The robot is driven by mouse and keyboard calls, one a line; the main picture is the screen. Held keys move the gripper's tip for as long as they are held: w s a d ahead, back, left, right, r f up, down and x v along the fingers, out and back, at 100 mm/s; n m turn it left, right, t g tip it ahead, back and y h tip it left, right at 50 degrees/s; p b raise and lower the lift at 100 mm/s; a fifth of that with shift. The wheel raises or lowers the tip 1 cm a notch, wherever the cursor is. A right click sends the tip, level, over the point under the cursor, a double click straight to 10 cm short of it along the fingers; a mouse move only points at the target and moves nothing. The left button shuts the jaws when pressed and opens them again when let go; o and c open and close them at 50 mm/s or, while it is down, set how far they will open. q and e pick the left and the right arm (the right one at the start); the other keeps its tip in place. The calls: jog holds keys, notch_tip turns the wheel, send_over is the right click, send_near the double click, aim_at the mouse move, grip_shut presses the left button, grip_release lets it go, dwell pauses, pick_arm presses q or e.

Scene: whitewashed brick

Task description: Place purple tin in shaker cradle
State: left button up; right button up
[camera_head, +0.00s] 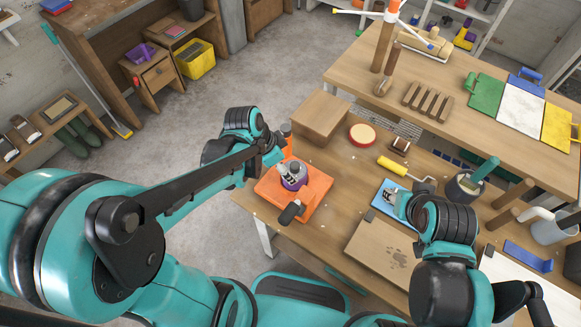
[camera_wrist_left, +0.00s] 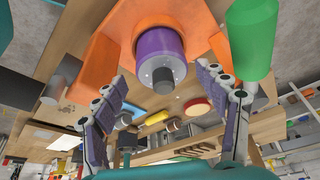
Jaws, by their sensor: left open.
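The purple tin (camera_head: 296,184) stands upright at the orange cradle (camera_head: 317,184), partly hidden by my left gripper in the head view. In the left wrist view the purple tin (camera_wrist_left: 161,48) has a pale end with a dark grey knob, and the orange cradle (camera_wrist_left: 100,50) shows around its far end. I cannot tell how deep the tin sits. My left gripper (camera_head: 288,173) is at the tin; its fingers (camera_wrist_left: 172,115) are spread wide with the tin beyond their tips, seemingly untouched. My right gripper (camera_head: 388,205) is over a blue mat (camera_head: 393,186); its finger opening is unclear.
A dark-ended cylinder (camera_head: 291,212) lies at the cradle's front. A green cylinder (camera_wrist_left: 251,35) is close to the left fingers. A wooden box (camera_head: 320,117), red-rimmed disc (camera_head: 362,135), yellow roller (camera_head: 392,165) and cardboard-coloured board (camera_head: 380,254) lie around on the bench.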

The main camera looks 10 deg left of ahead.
pick_arm(q)
jog(key=s+a+r+n+t+y, duration=0.1)
jog(key=s+a+r+n+t, duration=0.1)
jog(key=s+a+r+n, duration=0.1)
jog(key=s+a+r+n+t+y+p, duration=0.1)
jog(key=s+a+r+n+t+y, duration=0.1)
jog(key=s+r+n, duration=0.3)
notch_tip(320, 180, up, 3)
jog(key=shift+a+n+t, duration=0.3)
jog(key=shift+a+n, duration=0.15)
jog(key=shift+n, duration=0.75)
jog(key=shift+w+f, duration=0.1)
jog(key=shift+f, duration=0.05)
notch_tip(320, 180, down, 3)
jog(key=b, duration=0.2)
jog(key=shift+r+b, duration=0.2)
jog(key=shift+b, duration=0.15)
